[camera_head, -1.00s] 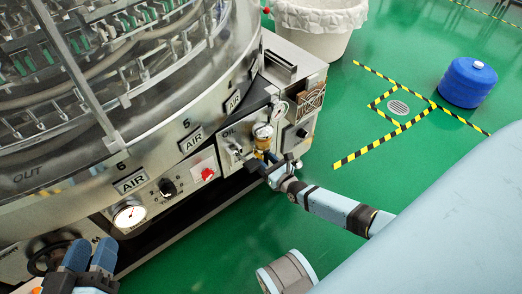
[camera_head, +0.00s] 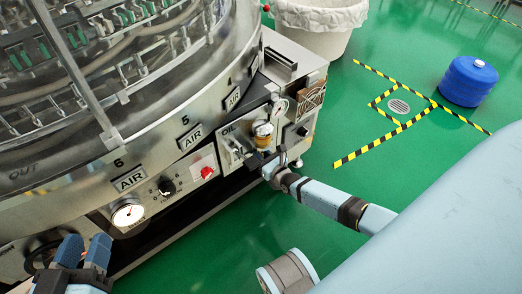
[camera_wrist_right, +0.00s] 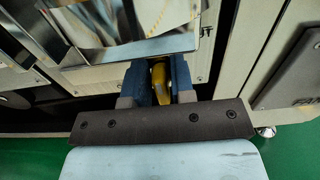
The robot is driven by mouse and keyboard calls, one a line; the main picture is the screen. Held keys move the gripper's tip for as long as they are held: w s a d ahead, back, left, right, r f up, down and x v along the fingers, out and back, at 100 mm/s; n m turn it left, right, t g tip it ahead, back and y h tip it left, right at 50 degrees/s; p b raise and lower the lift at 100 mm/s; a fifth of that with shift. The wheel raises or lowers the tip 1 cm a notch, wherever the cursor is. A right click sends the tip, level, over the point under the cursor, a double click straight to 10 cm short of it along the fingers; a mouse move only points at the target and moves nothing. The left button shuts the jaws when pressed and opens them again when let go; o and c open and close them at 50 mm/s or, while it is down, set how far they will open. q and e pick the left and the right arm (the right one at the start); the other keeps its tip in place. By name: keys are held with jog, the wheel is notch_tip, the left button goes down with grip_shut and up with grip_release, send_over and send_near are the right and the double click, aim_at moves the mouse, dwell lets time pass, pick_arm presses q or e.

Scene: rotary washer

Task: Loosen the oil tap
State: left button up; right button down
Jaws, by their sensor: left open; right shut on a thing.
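The oil tap is a small brass fitting (camera_head: 263,140) with a clear cup on top, on the steel panel by the OIL label. In the head view my right gripper (camera_head: 268,162) is just below it, against the machine front. In the right wrist view its two blue fingers (camera_wrist_right: 161,83) are shut on a yellow-brass piece of the tap (camera_wrist_right: 160,75). The tap's lower part is partly hidden by the gripper in the head view. My left gripper (camera_head: 82,250) is open and empty at the lower left, in front of the machine.
A red knob (camera_head: 207,173), a black knob (camera_head: 167,187) and a round gauge (camera_head: 128,213) sit on the panel left of the tap. A white bin (camera_head: 318,30) and a blue container (camera_head: 468,82) stand on the green floor. The floor at right is mostly clear.

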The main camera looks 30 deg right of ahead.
jog(key=shift+n, duration=0.3)
jog(key=n, duration=0.3)
jog(key=shift+a+n, duration=0.2)
jog(key=shift+n, duration=0.2)
pick_arm(q)
jog(key=shift+s+d+n+g+p, duration=0.2)
jog(key=shift+s+n+g+p, duration=0.15)
jog(key=shift+p, duration=0.35)
pick_arm(e)
jog(key=shift+a+f+n, duration=0.1)
jog(key=shift+f+n, duration=0.05)
jog(key=shift+n, duration=1.9)
jog(key=shift+a+f+n, duration=0.1)
jog(key=shift+f+n, duration=0.05)
jog(key=shift+n, duration=1.85)
jog(key=shift+a+f+n, duration=0.1)
jog(key=shift+f+n, duration=0.05)
jog(key=shift+n, duration=1.9)
jog(key=c, duration=1.2)
grip_release()
jog(key=shift+o, duration=0.2)
